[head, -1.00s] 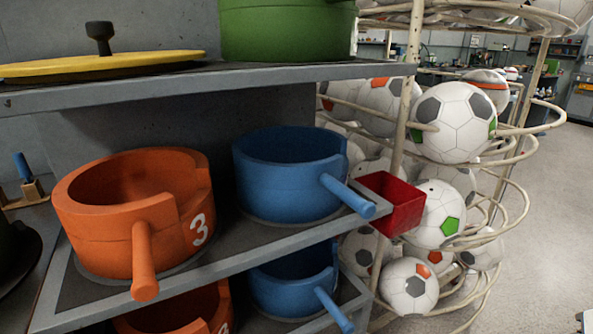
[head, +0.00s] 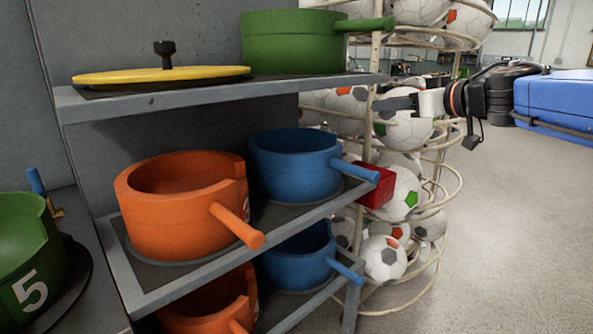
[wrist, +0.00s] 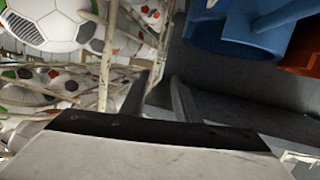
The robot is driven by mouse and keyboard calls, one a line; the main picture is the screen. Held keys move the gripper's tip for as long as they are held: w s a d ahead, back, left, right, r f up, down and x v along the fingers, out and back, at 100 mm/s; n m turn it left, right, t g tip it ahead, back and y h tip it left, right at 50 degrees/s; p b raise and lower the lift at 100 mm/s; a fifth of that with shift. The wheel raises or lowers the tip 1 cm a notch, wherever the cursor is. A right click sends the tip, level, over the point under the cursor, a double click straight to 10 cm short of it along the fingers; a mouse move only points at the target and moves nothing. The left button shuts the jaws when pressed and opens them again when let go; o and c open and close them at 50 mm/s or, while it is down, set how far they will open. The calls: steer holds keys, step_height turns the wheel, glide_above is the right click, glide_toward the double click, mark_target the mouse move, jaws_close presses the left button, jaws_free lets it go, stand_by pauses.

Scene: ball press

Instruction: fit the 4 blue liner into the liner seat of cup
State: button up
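A blue pot-shaped piece with a straight handle (head: 290,170) stands on the middle shelf. A second blue piece (head: 295,262) stands on the lower shelf. No number 4 shows on either, so I cannot tell which is the liner or the cup. Part of a blue piece also shows at the upper right of the wrist view (wrist: 225,38). My gripper (head: 385,104) is beyond the shelf's right end, in front of the ball rack, with its fingers pointing left. In the wrist view its two fingers (wrist: 160,85) are apart with nothing between them.
An orange piece (head: 165,220) is left of the blue one, with another orange piece below. A green pot (head: 290,45) and yellow lid (head: 160,76) are on the top shelf. A red box (head: 374,188) hangs at the shelf end. A green 5 piece (head: 22,260) is left. Right floor is clear.

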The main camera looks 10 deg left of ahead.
step_height(320, 180, down, 3)
steer(key=a+n+g, duration=0.1)
steer(key=a+g, duration=0.1)
steer(key=g, duration=0.1)
glide_toward(327, 134)
steer(key=w+r+x, duration=0.1)
steer(key=x, duration=0.4)
steer(key=shift+s+f+x, duration=0.1)
steer(key=shift+f+x, duration=0.1)
steer(key=shift+x, duration=0.7)
steer(key=shift+s+f+x, duration=0.1)
steer(key=shift+f+x, duration=0.05)
steer(key=shift+x, duration=0.75)
steer(key=shift+s+f+x, duration=0.1)
steer(key=shift+f+x, duration=0.1)
steer(key=shift+x, duration=0.7)
steer(key=shift+d, duration=0.1)
jaws_close()
steer(key=shift+r, duration=0.1)
